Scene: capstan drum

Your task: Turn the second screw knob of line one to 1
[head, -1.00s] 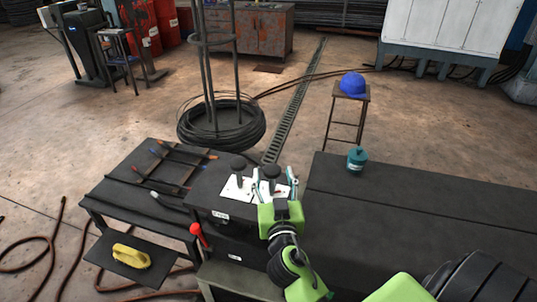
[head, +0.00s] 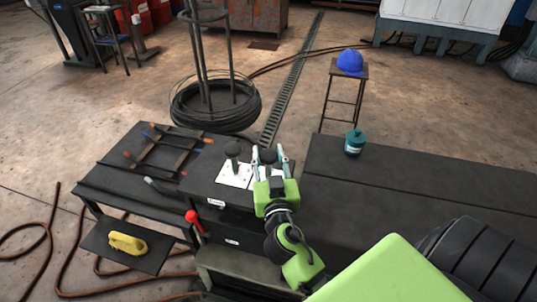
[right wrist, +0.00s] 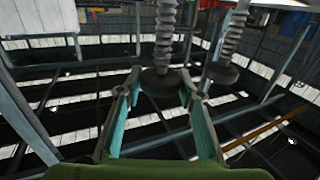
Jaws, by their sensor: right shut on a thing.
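Two dark screw knobs stand on white plates on top of a dark box (head: 215,203). The left knob (head: 233,148) is free. My right gripper (head: 269,163) has its fingers on either side of the right knob (head: 267,154) and is shut on it. In the right wrist view the held knob (right wrist: 160,82) shows between the fingertips, with a ribbed stem above it. The other knob (right wrist: 222,72) is beside it, outside the fingers. Scale marks on the plates are too small to read. My left gripper is not in view.
A red-knobbed lever (head: 193,216) is on the box's front. A dark table (head: 420,190) with a teal jar (head: 354,142) is to the right. A low table at left holds a rack (head: 165,160), with a yellow object (head: 127,243) on a lower shelf. A wire coil (head: 215,105) stands behind.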

